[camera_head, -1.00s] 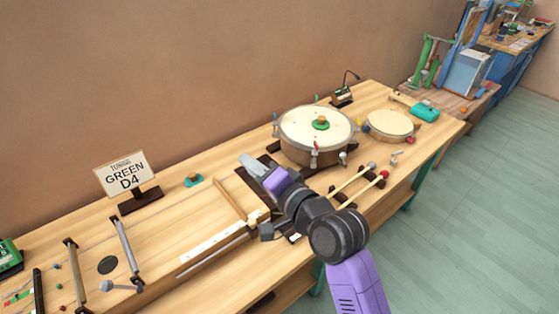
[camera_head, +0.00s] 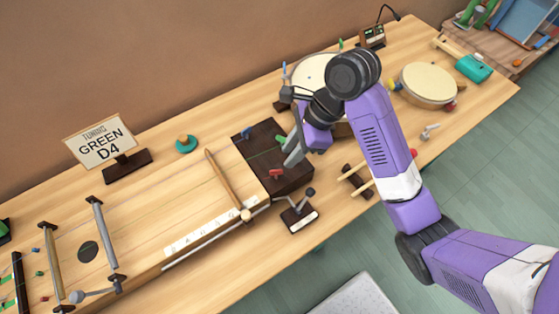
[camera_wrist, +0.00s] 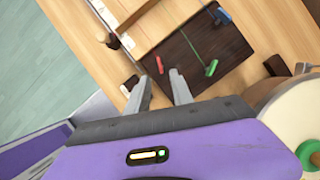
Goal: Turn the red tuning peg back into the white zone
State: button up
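The red tuning peg (camera_head: 276,174) sits on the dark wooden block (camera_head: 260,157) at the end of the long wooden instrument. It also shows in the wrist view (camera_wrist: 159,65). My gripper (camera_head: 289,151) is over the right part of this block. In the wrist view my gripper (camera_wrist: 159,80) has its fingers spread, with the red peg beyond and roughly between their tips. Nothing is held. A green peg (camera_wrist: 211,69) and a blue peg (camera_wrist: 222,16) stand on the same block. I cannot make out a white zone at the red peg.
A sign (camera_head: 102,143) reads "GREEN D4". A small stand with a dark knob (camera_head: 299,214) is in front of the block. A drum (camera_head: 308,72) is partly hidden behind my arm, with a tan round drum (camera_head: 428,84) to the right. A wooden bar (camera_head: 228,185) lies left of the block.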

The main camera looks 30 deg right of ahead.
aim_at(276, 173)
jog(key=shift+b+x, duration=3.3)
jog(key=shift+x, duration=0.6)
jog(key=shift+c, duration=0.5)
grip_shut()
